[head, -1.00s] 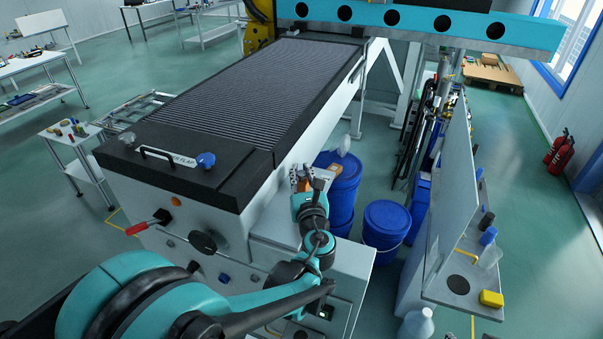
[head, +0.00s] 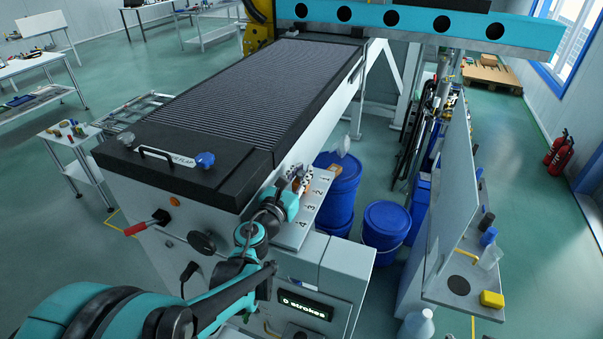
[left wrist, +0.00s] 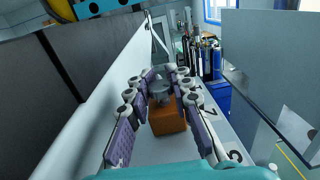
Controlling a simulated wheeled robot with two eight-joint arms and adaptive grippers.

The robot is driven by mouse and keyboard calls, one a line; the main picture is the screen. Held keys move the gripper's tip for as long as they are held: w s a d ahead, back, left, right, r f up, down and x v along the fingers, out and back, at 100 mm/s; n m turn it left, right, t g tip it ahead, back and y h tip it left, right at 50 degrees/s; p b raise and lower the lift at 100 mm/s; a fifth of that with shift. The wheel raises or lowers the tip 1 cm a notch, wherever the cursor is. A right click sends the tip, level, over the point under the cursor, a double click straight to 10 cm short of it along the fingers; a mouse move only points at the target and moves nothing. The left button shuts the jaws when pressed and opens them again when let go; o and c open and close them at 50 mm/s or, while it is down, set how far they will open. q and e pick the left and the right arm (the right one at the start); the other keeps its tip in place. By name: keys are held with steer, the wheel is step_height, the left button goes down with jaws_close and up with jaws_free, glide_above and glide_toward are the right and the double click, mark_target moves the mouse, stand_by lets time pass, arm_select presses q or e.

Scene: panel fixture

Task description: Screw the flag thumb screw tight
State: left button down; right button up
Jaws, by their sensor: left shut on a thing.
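My left gripper (head: 303,178) is at the numbered side ledge of the machine. In the left wrist view its padded fingers (left wrist: 164,78) close around a small grey piece, which looks like the flag thumb screw (left wrist: 159,92). The piece stands at an orange-brown block (left wrist: 167,119) on the pale ledge. The fingers cover part of the screw, so how deep it sits and its flag's angle cannot be told. In the head view the screw is too small and covered to make out. My right gripper is not in view.
The ledge (head: 291,235) carries printed numbers and runs along the ribbed machine bed (head: 250,85). A counter display (head: 305,305) reads "0 strokes". Blue drums (head: 386,222) stand on the floor beyond. A shelf panel (head: 450,190) is at the right. A red-handled lever (head: 148,222) is on the machine's front.

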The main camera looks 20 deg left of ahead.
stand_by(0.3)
arm_select(q)
steer(key=c, duration=1.3)
jaws_free()
steer(key=shift+s, duration=0.1)
steer(key=s, duration=1.1)
steer(key=shift+s, duration=0.4)
